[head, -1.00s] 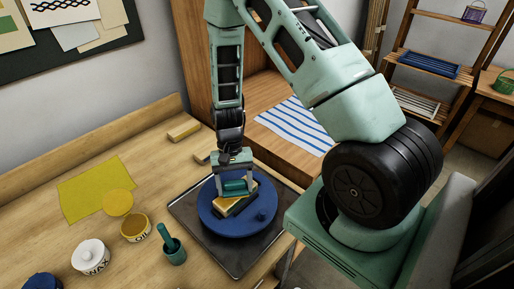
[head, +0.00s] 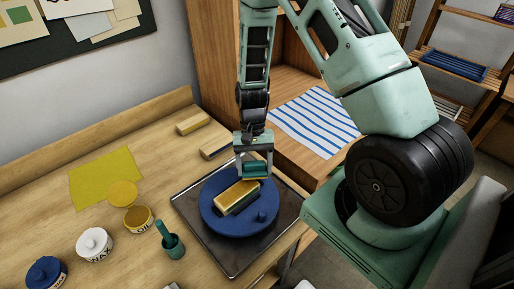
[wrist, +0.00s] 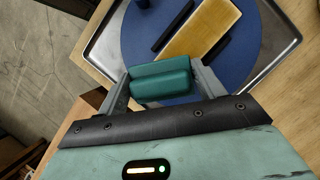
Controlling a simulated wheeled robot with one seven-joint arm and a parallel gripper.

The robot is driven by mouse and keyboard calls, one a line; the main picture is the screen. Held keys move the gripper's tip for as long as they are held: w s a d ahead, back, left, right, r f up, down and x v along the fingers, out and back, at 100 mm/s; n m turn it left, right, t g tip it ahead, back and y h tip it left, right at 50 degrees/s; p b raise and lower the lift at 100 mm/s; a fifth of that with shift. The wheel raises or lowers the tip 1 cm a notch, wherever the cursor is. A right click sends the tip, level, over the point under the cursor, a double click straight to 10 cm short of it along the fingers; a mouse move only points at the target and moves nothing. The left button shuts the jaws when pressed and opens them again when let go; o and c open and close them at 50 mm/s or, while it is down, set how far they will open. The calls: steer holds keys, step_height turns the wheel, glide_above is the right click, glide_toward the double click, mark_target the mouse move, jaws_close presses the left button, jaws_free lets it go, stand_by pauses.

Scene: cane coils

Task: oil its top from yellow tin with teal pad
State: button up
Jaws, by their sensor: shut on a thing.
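My gripper (head: 254,162) is shut on the teal pad (head: 257,171), a rounded block that also shows between the fingers in the wrist view (wrist: 160,79). A block with a golden-yellow top (head: 237,196) lies on a round blue turntable (head: 212,222); its top also shows in the wrist view (wrist: 204,30). The open yellow tin marked OIL (head: 137,222) stands on the bench, left of the turntable.
The turntable sits in a dark metal tray (head: 183,205). A teal pot with a handle (head: 173,246), a white WAX jar (head: 94,244), a blue jar (head: 45,273), a yellow disc (head: 122,194) and a yellow cloth (head: 95,182) are at left. Two small blocks (head: 193,123) (head: 216,148) lie behind.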

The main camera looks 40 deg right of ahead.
steer(key=shift+d+r+p, duration=0.15)
steer(key=shift+r+p, duration=0.15)
steer(key=shift+r, duration=0.25)
steer(key=shift+r+p, duration=1.65)
steer(key=shift+r, duration=0.55)
steer(key=shift+f, duration=0.15)
